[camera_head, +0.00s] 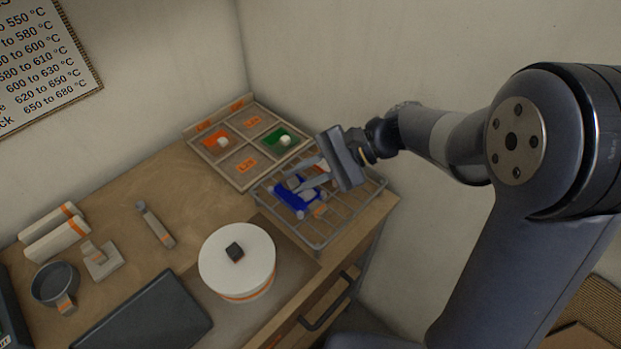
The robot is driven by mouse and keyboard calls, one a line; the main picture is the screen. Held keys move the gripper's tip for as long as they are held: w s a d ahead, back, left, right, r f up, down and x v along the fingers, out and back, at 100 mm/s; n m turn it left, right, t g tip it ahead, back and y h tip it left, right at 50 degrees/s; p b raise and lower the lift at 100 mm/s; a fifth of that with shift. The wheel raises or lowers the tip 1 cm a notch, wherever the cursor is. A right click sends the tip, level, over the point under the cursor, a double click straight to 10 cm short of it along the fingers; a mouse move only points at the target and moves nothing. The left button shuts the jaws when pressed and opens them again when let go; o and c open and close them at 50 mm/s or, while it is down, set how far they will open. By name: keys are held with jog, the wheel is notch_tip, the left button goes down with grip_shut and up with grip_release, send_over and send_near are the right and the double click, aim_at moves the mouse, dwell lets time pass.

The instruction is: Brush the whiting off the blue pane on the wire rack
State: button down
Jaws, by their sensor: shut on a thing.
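The blue pane (297,203) lies on the wire rack (318,243) at the back right of the worktop. Part of the pane is covered by my gripper and what it holds. Pale grey patches show over the pane, but I cannot tell whiting from tool there. My gripper (308,178) reaches in from the right, low over the pane. It is shut on a small pale tool with orange on it, seemingly the brush, mostly hidden by the fingers. I cannot tell whether the tool touches the pane.
A divided tray (213,165) with orange and green panes stands behind the rack. A white lidded pot (237,271) stands in front. A dark slab (148,318), a grey cup (55,285), white rolls (53,232) and a grey-handled tool (155,224) lie left. Walls close in behind.

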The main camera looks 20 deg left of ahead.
jog(key=shift+s+d+r+p, duration=0.65)
jog(key=shift+s+d, duration=0.85)
jog(key=shift+d, duration=1.3)
jog(key=w+a+p, duration=0.1)
jog(key=w+a, duration=0.3)
jog(key=w, duration=0.1)
jog(key=shift+w+a, duration=0.25)
jog(key=shift+f, duration=0.15)
jog(key=shift+f, duration=0.2)
jog(key=shift+f, duration=0.3)
jog(key=shift+s+d+b, duration=0.1)
jog(key=shift+d+b, duration=0.1)
jog(key=shift+b, duration=0.1)
